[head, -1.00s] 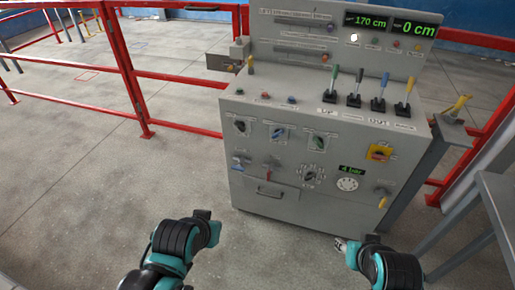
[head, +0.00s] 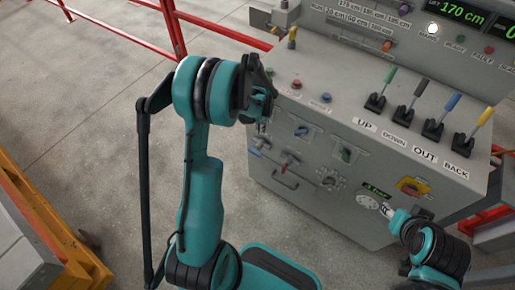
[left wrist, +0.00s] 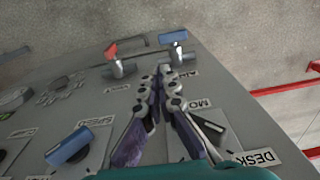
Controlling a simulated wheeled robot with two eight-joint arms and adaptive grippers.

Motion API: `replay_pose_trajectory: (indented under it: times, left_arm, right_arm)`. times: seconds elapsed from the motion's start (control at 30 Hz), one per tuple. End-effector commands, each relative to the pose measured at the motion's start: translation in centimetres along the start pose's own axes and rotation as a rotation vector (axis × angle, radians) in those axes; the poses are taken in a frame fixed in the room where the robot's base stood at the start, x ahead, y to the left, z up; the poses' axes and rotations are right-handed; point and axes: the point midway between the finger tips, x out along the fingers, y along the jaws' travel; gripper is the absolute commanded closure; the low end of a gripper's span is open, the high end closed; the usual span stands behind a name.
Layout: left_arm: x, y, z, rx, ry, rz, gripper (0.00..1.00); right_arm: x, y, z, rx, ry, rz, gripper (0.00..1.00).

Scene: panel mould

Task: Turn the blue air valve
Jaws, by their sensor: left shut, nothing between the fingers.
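The blue air valve (left wrist: 178,38) has a blue lever on a metal stem beside the AIR label in the left wrist view. Its blue lever (head: 255,152) also shows low on the panel's left in the head view. My left gripper (left wrist: 160,76) is shut and empty, its fingertips pointing toward the valves, apart from the blue lever in the picture. In the head view my left gripper (head: 268,104) is at the panel's upper left, partly hidden by its own wrist. My right gripper (head: 390,212) is by the panel's lower right; its finger opening is unclear.
A red-handled valve (left wrist: 112,52) stands beside the blue one. A blue speed knob (left wrist: 70,146) and other knobs are on the same panel (head: 320,212). Several levers (head: 420,105) stand on the desk top. Red railings (head: 215,30) run behind; a yellow-edged structure (head: 60,235) is lower left.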

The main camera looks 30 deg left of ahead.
Motion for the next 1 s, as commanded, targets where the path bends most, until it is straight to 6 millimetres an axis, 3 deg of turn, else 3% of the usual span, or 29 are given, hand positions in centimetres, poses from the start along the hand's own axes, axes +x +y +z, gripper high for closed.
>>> replay_pose_trajectory:
  times: [0.1, 0.33, 0.8, 1.0]
  left_arm:
    - [2.5, -1.0, -0.1, 0.004, -0.036, 0.012, 1.00]
    - [5.0, -1.5, 0.1, 0.007, -0.057, 0.020, 1.00]
    - [14.4, -1.3, 0.6, 0.008, -0.055, 0.019, 1.00]
    - [17.1, -1.2, 0.7, 0.008, -0.055, 0.019, 1.00]
  right_arm:
    - [-0.5, 0.0, -0.3, 0.000, 0.000, 0.000, 0.60]
    - [-0.2, 0.0, -0.2, 0.000, 0.000, 0.000, 0.60]
    - [2.7, 0.0, 1.9, 0.000, 0.000, 0.000, 0.60]
    - [3.6, 0.0, 2.6, 0.000, 0.000, 0.000, 0.60]
